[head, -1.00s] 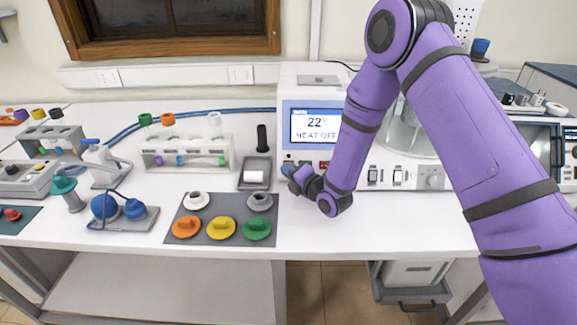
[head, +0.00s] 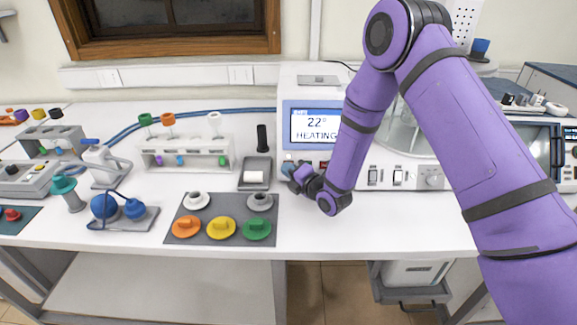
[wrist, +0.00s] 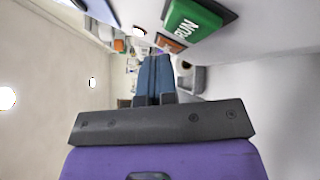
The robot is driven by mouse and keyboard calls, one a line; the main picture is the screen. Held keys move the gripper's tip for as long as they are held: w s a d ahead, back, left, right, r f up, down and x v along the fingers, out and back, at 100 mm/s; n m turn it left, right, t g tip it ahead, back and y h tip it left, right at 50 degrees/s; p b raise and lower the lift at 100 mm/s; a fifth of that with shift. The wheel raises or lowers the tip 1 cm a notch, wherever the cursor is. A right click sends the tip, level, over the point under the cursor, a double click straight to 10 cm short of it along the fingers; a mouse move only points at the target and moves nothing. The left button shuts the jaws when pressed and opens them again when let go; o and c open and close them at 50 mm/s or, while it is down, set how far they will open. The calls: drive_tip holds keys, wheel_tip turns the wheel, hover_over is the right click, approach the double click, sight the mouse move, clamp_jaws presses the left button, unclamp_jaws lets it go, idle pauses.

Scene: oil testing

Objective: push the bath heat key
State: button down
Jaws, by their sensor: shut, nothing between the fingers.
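The bath unit (head: 300,88) stands at the back of the bench, and its screen (head: 314,126) reads 22° and HEATING. My gripper (head: 288,169) is at the lower left of its front panel, closed and empty. In the wrist view the blue fingers (wrist: 154,78) lie together, their tips near an orange key (wrist: 172,42). I cannot tell for sure whether they touch it, and its label is unreadable. A green RUN key (wrist: 192,24) is nearer the wrist camera. My gripper and forearm hide part of the panel in the head view.
A grey mat (head: 187,237) with coloured caps lies left of my gripper. A small dark tray (head: 254,185) and a tube rack (head: 160,165) stand behind it. Switches (head: 398,177) sit on the panel right of my arm. The bench front below my gripper is clear.

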drive_tip(key=shift+s, duration=0.15)
drive_tip(key=shift+s+r, duration=0.3)
drive_tip(key=shift+s, duration=0.35)
drive_tip(key=shift+s, duration=0.1)
drive_tip(key=shift+s+a+r, duration=0.1)
drive_tip(key=shift+s+r, duration=0.2)
drive_tip(key=shift+s, duration=0.45)
drive_tip(key=shift+s+d+r, duration=0.1)
drive_tip(key=shift+s+r, duration=0.25)
drive_tip(key=shift+s, duration=0.35)
drive_tip(key=shift+s+a+r, duration=0.1)
drive_tip(key=shift+s+r, duration=0.2)
drive_tip(key=shift+s, duration=0.45)
